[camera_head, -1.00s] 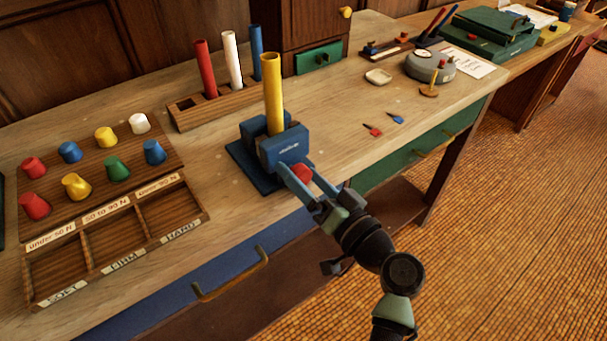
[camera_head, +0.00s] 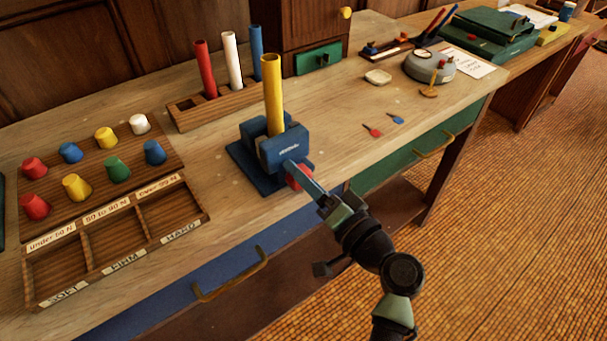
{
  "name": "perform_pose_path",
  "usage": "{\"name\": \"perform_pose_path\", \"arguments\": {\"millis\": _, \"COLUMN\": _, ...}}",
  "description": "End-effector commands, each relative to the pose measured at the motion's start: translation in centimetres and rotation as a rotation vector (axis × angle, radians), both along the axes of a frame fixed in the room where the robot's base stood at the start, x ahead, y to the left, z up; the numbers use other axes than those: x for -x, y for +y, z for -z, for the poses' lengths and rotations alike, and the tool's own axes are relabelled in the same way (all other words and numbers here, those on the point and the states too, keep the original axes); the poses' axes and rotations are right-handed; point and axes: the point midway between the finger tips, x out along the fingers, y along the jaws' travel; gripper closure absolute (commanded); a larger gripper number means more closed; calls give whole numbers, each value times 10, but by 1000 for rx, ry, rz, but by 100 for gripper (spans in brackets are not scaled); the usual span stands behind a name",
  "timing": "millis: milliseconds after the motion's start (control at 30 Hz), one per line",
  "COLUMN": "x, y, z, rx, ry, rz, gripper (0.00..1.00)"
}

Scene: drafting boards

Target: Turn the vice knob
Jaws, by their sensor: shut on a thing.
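The blue vice (camera_head: 285,149) stands on the bench top near its front edge, with a yellow tube (camera_head: 272,95) upright between its jaws. The red vice knob (camera_head: 293,182) is on the vice's front face, partly hidden by my gripper. My gripper (camera_head: 298,174) reaches in from the lower right and is shut on the knob. One finger lies in front of the other, so the fingers look turned edge-on and the far one is mostly hidden.
A wooden rack (camera_head: 213,105) with red, white and blue tubes stands behind the vice. A board of coloured plugs (camera_head: 95,165) and a labelled sorting tray (camera_head: 200,216) lie to the left. Small red and blue keys (camera_head: 373,131) lie to the right on clear bench top.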

Motion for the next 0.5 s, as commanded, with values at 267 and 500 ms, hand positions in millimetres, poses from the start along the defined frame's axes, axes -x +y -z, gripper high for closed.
{"name": "perform_pose_path", "arguments": {"millis": 267, "x": 0, "y": -1, "z": 0, "rx": -7, "ry": 6, "rz": 1, "gripper": 98}}
{"name": "perform_pose_path", "arguments": {"millis": 500, "x": 0, "y": 0, "z": 0, "rx": -6, "ry": 5, "rz": 1, "gripper": 12}}
